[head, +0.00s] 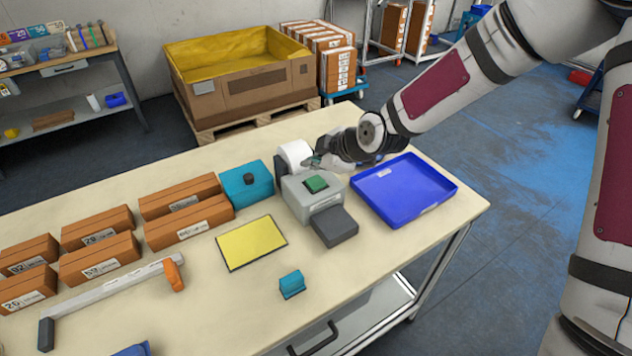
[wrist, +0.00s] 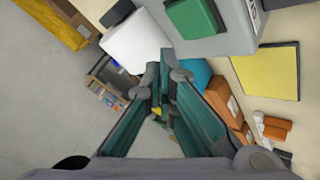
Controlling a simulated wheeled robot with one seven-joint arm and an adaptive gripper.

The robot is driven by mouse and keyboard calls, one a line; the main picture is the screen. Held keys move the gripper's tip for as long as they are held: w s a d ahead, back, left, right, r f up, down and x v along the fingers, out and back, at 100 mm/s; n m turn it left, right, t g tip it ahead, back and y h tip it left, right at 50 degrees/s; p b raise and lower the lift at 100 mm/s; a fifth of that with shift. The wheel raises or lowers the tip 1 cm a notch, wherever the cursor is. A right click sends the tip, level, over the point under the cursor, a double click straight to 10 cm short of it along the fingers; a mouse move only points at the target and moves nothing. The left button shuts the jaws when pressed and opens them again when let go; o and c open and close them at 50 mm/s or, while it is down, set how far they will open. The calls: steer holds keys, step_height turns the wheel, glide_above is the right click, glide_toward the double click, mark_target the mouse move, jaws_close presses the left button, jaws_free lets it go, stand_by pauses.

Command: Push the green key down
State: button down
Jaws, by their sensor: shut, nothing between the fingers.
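The green key (head: 316,184) sits on top of a grey label printer (head: 299,198) on the table. In the wrist view the green key (wrist: 194,17) shows at the top, on the printer's grey body (wrist: 238,42). My gripper (head: 313,161) is shut and empty, beside the white paper roll (head: 294,153) at the back of the printer. In the picture it is just above the key and apart from it. In the wrist view the fingertips of my gripper (wrist: 164,62) are together, below the key and next to the roll (wrist: 138,42).
A blue tray (head: 405,212) lies right of the printer. A dark block (head: 334,227) is at its front, and a teal box (head: 246,181) with a dark knob stands left. A yellow mat (head: 251,243), a small teal item (head: 291,284) and several brown boxes (head: 188,222) share the table.

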mark_target(307, 178)
steer(key=shift+f+b, duration=0.45)
steer(key=shift+f, duration=0.8)
steer(key=shift+f, duration=0.1)
stand_by(0.5)
steer(key=shift+f, duration=0.3)
steer(key=shift+f+b, duration=0.6)
steer(key=shift+f, duration=0.05)
stand_by(0.9)
stand_by(0.3)
steer(key=shift+r+p, duration=0.65)
steer(key=shift+r, duration=0.4)
steer(key=shift+r, duration=0.15)
steer(key=shift+r+p, duration=1.4)
steer(key=shift+r, duration=1)
